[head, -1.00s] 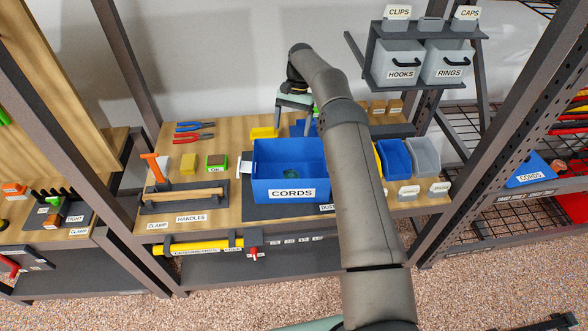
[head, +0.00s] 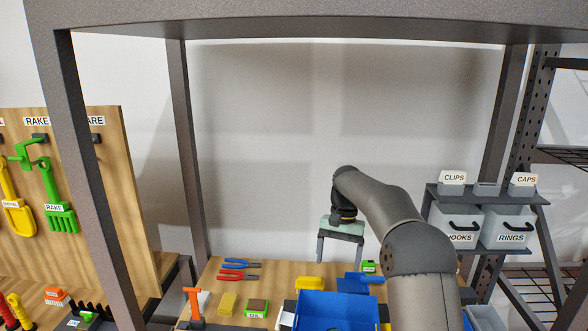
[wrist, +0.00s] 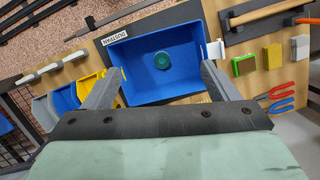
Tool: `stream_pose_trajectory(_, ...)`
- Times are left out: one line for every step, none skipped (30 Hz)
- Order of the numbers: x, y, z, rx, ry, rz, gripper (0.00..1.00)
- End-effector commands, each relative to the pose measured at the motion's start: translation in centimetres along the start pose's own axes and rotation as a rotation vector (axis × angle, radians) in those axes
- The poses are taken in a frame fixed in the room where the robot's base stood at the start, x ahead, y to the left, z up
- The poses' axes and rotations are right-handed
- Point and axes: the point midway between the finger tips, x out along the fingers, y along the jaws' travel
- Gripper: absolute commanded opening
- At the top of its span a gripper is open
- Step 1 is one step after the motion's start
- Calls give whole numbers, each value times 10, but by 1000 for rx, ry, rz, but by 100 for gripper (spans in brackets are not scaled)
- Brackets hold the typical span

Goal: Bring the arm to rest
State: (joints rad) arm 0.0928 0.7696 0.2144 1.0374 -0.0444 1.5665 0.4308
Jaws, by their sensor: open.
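My gripper (head: 339,264) is in the air above the workbench, pointing down, with its two grey fingers spread apart. In the wrist view my gripper (wrist: 158,84) is open with nothing between the fingers. The bin also shows in the wrist view (wrist: 134,84), with a round green thing (wrist: 162,60) inside. The fingers appear clear of the bin. My arm comes in from the lower right of the head view and hides part of the bench.
Red and blue pliers (head: 238,270), a yellow block (head: 227,303) and a green-edged block (head: 257,308) lie left of the bin. Grey HOOKS and RINGS bins (head: 508,228) stand on a rack at right. A shelf beam (head: 300,25) crosses overhead.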

Motion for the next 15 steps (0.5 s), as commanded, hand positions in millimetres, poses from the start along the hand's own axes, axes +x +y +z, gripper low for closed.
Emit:
stream_pose_trajectory(-8, 5, 24, -30, 30, 13, 81)
stream_pose_trajectory(-11, 9, 36, -49, 46, 19, 81)
stream_pose_trajectory(-13, 15, 53, -72, 66, 27, 81)
stream_pose_trajectory(-15, 20, 66, -87, 81, 32, 81)
stream_pose_trajectory(-15, 26, 80, -102, 96, 37, 81)
stream_pose_trajectory(-14, 33, 98, -122, 115, 42, 81)
stream_pose_trajectory(-13, 40, 112, -137, 130, 45, 81)
stream_pose_trajectory(-11, 46, 126, -150, 144, 48, 81)
stream_pose_trajectory(-7, 56, 145, -168, 162, 51, 81)
stream_pose_trajectory(-3, 63, 159, -182, 176, 52, 81)
stream_pose_trajectory(2, 71, 173, -193, 190, 53, 81)
stream_pose_trajectory(10, 81, 192, -210, 208, 53, 81)
stream_pose_trajectory(17, 89, 207, -222, 221, 53, 81)
stream_pose_trajectory(25, 97, 221, -233, 234, 52, 81)
stream_pose_trajectory(36, 106, 239, -250, 250, 51, 81)
